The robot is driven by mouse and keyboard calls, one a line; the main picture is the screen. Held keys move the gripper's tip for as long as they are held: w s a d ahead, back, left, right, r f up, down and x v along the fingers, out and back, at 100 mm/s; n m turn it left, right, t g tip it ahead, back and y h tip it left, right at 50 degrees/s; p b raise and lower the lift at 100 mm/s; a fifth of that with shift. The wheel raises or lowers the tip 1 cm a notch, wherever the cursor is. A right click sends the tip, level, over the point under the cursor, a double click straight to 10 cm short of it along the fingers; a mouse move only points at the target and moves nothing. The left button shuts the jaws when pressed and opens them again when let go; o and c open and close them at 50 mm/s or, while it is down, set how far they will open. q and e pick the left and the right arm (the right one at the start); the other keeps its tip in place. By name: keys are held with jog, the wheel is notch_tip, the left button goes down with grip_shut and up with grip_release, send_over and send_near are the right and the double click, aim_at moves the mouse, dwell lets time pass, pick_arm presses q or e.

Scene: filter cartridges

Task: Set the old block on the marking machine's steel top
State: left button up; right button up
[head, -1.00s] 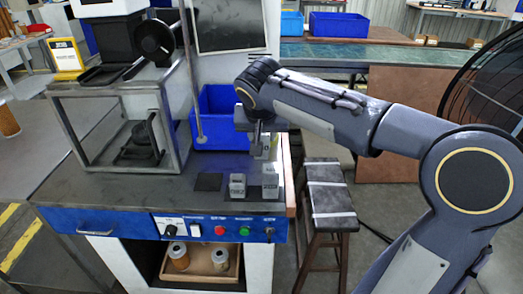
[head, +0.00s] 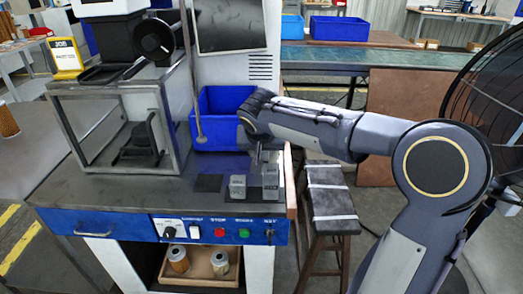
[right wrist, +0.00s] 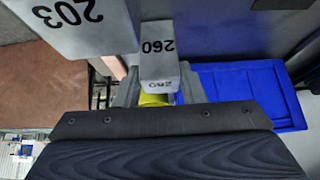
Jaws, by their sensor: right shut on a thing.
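My right gripper (head: 258,152) is shut on a grey block marked 260 (right wrist: 160,55), which shows between the fingers in the right wrist view. In the head view the gripper is at the right part of the machine's steel top (head: 120,195), and the held block is hard to make out. Two grey blocks stand there: a shorter block (head: 238,188) on the left and a taller one (head: 270,182) near the right edge. A block marked 203 (right wrist: 75,22) shows large beside the held one in the wrist view. My left gripper is not in view.
A dark square pad (head: 208,183) lies left of the blocks. A blue bin (head: 215,105) stands behind the top, and a glass-sided box (head: 175,130) stands on the left. A stool (head: 330,195) stands right of the machine.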

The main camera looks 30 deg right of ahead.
jog(key=o, duration=1.2)
jog(key=shift+s+a+r+p, duration=0.1)
jog(key=shift+r+p, duration=0.2)
jog(key=shift+r, duration=0.05)
jog(key=p+v, duration=0.1)
jog(key=v, duration=1)
jog(key=shift+s+r, duration=0.15)
jog(key=s+a+f+n+y, duration=0.2)
jog(key=s+f, duration=0.5)
jog(key=s, duration=0.4)
jog(key=s+a+f+n+y, duration=0.2)
jog(key=s+a+f+y, duration=0.3)
jog(key=s+f, duration=0.3)
jog(key=s+a, duration=0.1)
jog(key=s, duration=0.2)
jog(key=shift+s+n, duration=0.3)
jog(key=shift+s, duration=0.1)
jog(key=shift+f+p, duration=0.1)
jog(key=shift+p, duration=0.2)
